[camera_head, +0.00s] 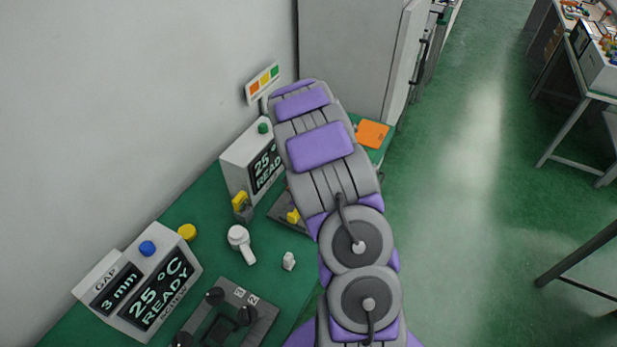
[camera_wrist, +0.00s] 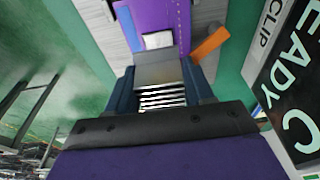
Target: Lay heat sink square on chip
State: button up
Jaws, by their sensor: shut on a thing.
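In the wrist view my gripper (camera_wrist: 160,78) has its two dark fingers closed on the left and right sides of a silver finned heat sink (camera_wrist: 161,96). Just beyond the heat sink's far edge, a small pale square that looks like the chip (camera_wrist: 157,40) shows on a purple board (camera_wrist: 152,14). The heat sink's underside is hidden, so I cannot tell whether it touches the board or the chip. In the head view my own arm hides the gripper, heat sink and chip.
An orange piece (camera_wrist: 210,43) lies right of the board; an orange plate (camera_head: 371,134) shows at the green bench's far end. A display box (camera_head: 252,160) stands left of my arm. Another display box (camera_head: 142,284) and a black-knobbed fixture (camera_head: 228,318) are nearer.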

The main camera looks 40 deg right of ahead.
jog(key=shift+d+f, duration=0.15)
jog(key=shift+f, duration=0.75)
jog(key=shift+a+f+b, duration=0.2)
jog(key=shift+a+f, duration=0.1)
jog(key=shift+f, duration=0.4)
jog(key=shift+a+f+b, duration=0.2)
jog(key=shift+a+f, duration=0.05)
jog(key=shift+f, duration=0.45)
jog(key=shift+d+f, duration=0.2)
jog(key=shift+f, duration=0.2)
jog(key=o, duration=1.2)
jog(key=shift+s+f, duration=0.1)
jog(key=shift+s, duration=0.1)
jog(key=shift+o, duration=0.2)
jog(key=shift+w+r, duration=0.1)
jog(key=shift+r, duration=0.3)
notch_tip(320, 180, up, 17)
jog(key=s+a+p, duration=0.1)
jog(key=a+p, duration=0.1)
jog(key=p, duration=0.1)
jog(key=shift+a+f, duration=0.2)
jog(key=shift+a, duration=0.15)
